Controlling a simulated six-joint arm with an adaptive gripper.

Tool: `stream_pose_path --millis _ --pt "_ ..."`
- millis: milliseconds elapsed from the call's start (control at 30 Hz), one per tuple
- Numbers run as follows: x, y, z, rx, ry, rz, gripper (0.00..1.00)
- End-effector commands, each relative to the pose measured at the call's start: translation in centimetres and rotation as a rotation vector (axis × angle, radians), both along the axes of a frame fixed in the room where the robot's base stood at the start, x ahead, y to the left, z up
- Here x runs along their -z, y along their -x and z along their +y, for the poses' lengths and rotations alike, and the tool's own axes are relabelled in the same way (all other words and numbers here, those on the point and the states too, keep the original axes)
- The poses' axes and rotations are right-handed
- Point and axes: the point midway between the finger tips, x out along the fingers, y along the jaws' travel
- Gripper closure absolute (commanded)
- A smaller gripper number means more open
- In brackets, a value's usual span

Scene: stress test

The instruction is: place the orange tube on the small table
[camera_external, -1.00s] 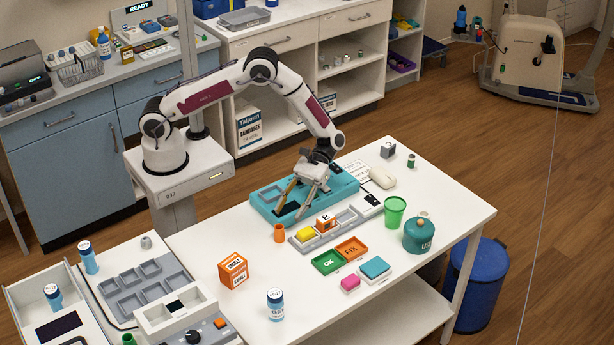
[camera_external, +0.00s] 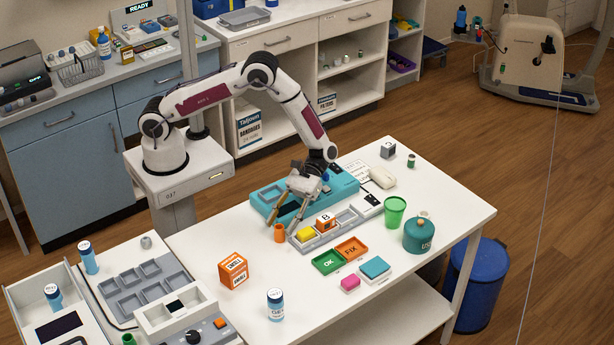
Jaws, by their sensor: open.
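The orange tube (camera_external: 279,234) is a small, upright cylinder on the white table (camera_external: 425,190), left of the grey tray with the yellow block. My gripper (camera_external: 282,228) is open, pointing down, with its fingers spread at the tube. One finger shows just left of the tube's top and the other to its right. I cannot tell whether either finger touches the tube or how low the tips are. The white table is the only table clearly seen under these things; I cannot tell whether it is the small table.
A teal tray (camera_external: 340,185) lies behind my gripper. The grey tray (camera_external: 335,231) holds a yellow block (camera_external: 306,233) and an orange-white block (camera_external: 326,222). An orange box (camera_external: 233,270), green cup (camera_external: 395,212) and teal bottle (camera_external: 419,233) stand around. The table's right end is clear.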

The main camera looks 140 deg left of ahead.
Motion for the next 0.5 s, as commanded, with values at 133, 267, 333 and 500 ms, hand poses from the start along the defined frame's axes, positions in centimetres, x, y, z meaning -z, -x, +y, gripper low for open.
stream_pose_path --millis 133,267,333,500 --pt "0.5 -0.5 -1.2 0.001 0.001 0.000 0.59" --pt "0.8 -0.7 -1.7 0.000 0.000 0.000 0.59" --pt "0.8 -0.7 -1.7 -0.001 0.000 0.000 0.59" --pt "0.8 -0.7 -1.7 -0.001 0.000 0.000 0.59"
